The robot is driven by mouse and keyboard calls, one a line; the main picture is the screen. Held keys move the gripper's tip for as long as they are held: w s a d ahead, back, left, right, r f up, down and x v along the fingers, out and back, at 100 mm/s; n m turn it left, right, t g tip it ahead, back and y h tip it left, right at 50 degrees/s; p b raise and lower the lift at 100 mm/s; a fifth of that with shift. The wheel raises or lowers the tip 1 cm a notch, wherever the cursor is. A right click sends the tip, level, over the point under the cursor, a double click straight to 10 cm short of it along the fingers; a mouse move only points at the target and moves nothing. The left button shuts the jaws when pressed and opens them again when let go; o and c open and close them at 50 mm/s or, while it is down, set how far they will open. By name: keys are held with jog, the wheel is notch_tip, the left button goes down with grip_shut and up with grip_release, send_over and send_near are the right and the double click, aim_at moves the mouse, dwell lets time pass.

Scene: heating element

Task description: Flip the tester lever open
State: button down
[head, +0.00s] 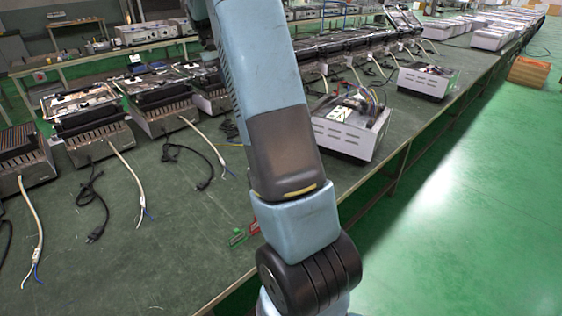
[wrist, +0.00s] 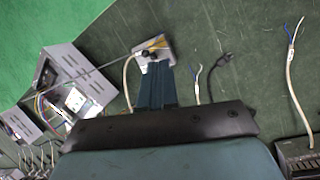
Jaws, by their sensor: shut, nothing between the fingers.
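In the wrist view my gripper (wrist: 156,66) is shut and empty, its dark blue fingers together and pointing up the picture. Just beyond the fingertips is a small grey box (wrist: 166,42) with yellow and black parts on top and a pale cable at its left; it looks like the tester. The fingertips overlap its lower edge in the picture; I cannot tell whether they touch it. A lever cannot be made out clearly, so I cannot tell its position. In the head view my arm crosses the middle, and neither the gripper nor this box can be made out.
An open grey housing with wires (wrist: 72,68) stands left in the wrist view. A white vented unit (head: 350,132) stands right of my arm in the head view. Rows of heater units (head: 92,120) with loose cables line the green bench (head: 170,255). A small red-green item (head: 238,237) lies near its edge.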

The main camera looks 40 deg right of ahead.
jog(key=s+a+r+n+t, duration=0.1)
jog(key=s+a+r+t, duration=0.1)
jog(key=s+a+r, duration=0.3)
jog(key=s+a+r+t, duration=0.1)
jog(key=s+a, duration=0.2)
jog(key=s, duration=0.4)
jog(key=s+a+r+n+t, duration=0.1)
jog(key=s+a+r+t, duration=0.15)
jog(key=s+a, duration=0.2)
jog(key=s+a+f+m+t+y, duration=0.1)
jog(key=s+a+f+y, duration=0.15)
jog(key=s, duration=0.35)
jog(key=s+a+f+m+y, duration=0.1)
jog(key=s+a+f, duration=0.2)
jog(key=s, duration=0.3)
jog(key=w+d+f+m+t+y, duration=0.3)
jog(key=w+d+f+m+y, duration=0.3)
jog(key=w+d+f+m, duration=0.8)
jog(key=s+d+f+m+t+h, duration=0.35)
jog(key=d+f+m, duration=0.45)
jog(key=d+f, duration=0.35)
jog(key=s+d+f+m+t+h, duration=0.2)
jog(key=d+f+m+t, duration=0.2)
jog(key=d+f+m, duration=0.7)
jog(key=w+a+f+n, duration=0.1)
jog(key=w+n, duration=0.1)
jog(key=w, duration=1.1)
jog(key=shift+w+a+f, duration=0.2)
jog(key=shift+a+f, duration=0.1)
jog(key=shift+a, duration=0.1)
